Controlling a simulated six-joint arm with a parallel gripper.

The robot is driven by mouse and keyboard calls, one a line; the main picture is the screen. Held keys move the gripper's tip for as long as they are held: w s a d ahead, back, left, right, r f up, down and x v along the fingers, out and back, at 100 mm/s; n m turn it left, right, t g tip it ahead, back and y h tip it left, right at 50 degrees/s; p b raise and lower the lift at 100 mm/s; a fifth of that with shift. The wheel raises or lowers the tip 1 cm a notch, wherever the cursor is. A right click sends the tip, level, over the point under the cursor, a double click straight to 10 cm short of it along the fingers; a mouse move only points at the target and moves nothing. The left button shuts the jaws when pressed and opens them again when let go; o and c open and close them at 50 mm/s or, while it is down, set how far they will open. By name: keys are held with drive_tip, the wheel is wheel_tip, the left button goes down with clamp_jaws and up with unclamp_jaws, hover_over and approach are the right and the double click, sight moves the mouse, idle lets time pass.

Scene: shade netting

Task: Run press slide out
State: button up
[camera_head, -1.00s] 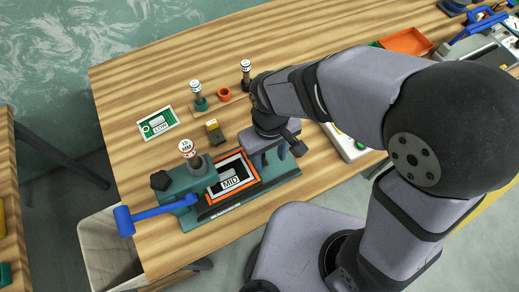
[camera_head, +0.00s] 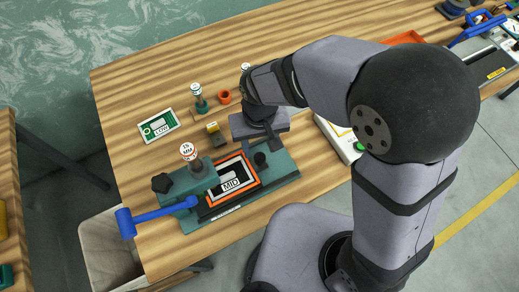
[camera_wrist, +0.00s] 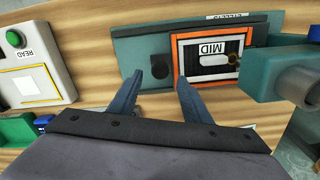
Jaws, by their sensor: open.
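The teal press (camera_head: 280,168) lies on the wooden table, with a blue lever (camera_head: 150,214) at its left and a white-topped "15 MM" post (camera_head: 188,151) on its body. Its slide holds an orange-framed plate (camera_head: 252,172) labelled MID, also seen in the wrist view (camera_wrist: 178,68), partly beside the press body. My gripper (camera_head: 272,143) is open and empty, behind the knob. In the wrist view its fingertips (camera_wrist: 170,78) are spread near the knob (camera_wrist: 161,75); contact cannot be told.
A LOW card (camera_head: 158,126), a small yellow-topped block (camera_head: 213,128), an orange ring (camera_head: 225,97) and a white-topped post (camera_head: 196,93) stand behind the press. A white box with a green READ button (camera_wrist: 14,38) is to the right. An orange tray (camera_head: 405,38) sits farther back.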

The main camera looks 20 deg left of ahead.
sight(260, 155)
drive_tip(key=shift+f+p, duration=0.3)
drive_tip(key=shift+f, duration=1.6)
